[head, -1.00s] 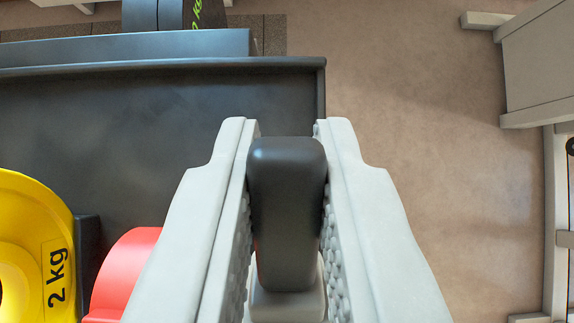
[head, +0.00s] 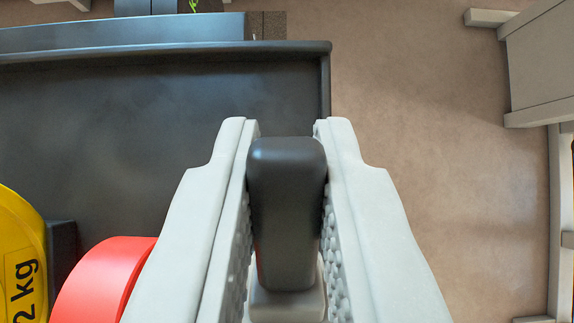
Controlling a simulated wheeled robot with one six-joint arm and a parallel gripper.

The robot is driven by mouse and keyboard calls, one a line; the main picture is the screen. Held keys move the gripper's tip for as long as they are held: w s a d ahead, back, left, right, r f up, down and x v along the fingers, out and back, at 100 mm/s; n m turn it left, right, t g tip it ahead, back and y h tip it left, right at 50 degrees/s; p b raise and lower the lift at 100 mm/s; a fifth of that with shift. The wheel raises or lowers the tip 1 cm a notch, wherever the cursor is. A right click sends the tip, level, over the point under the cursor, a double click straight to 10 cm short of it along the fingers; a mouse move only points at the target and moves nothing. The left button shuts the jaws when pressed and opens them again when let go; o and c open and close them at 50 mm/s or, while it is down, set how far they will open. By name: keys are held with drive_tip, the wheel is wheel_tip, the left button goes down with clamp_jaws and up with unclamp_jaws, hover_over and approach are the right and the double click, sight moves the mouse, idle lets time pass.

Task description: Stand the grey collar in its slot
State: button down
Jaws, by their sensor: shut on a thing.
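My gripper (head: 286,135) is shut on a dark grey, rounded, block-like piece, which I take to be the grey collar (head: 286,205). The collar stands lengthwise between the two pale fingers, its blunt end level with the fingertips. Its lower end runs back between the fingers, where a paler grey part shows. The fingers' bumpy inner pads press on both its sides. I cannot make out the collar's slot in this view.
A dark tray-like surface (head: 120,130) with a raised rim fills the left. A yellow 2 kg plate (head: 20,250), a dark upright block (head: 62,250) and a red disc (head: 105,280) stand at lower left. Brown floor (head: 430,130) lies open right; a grey frame (head: 540,60) stands beyond.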

drive_tip(key=shift+f, duration=0.8)
drive_tip(key=c, duration=1.3)
unclamp_jaws()
drive_tip(key=shift+s+r, duration=0.1)
drive_tip(key=v, duration=1.7)
drive_tip(key=shift+a+r, duration=0.15)
drive_tip(key=shift+a, duration=0.05)
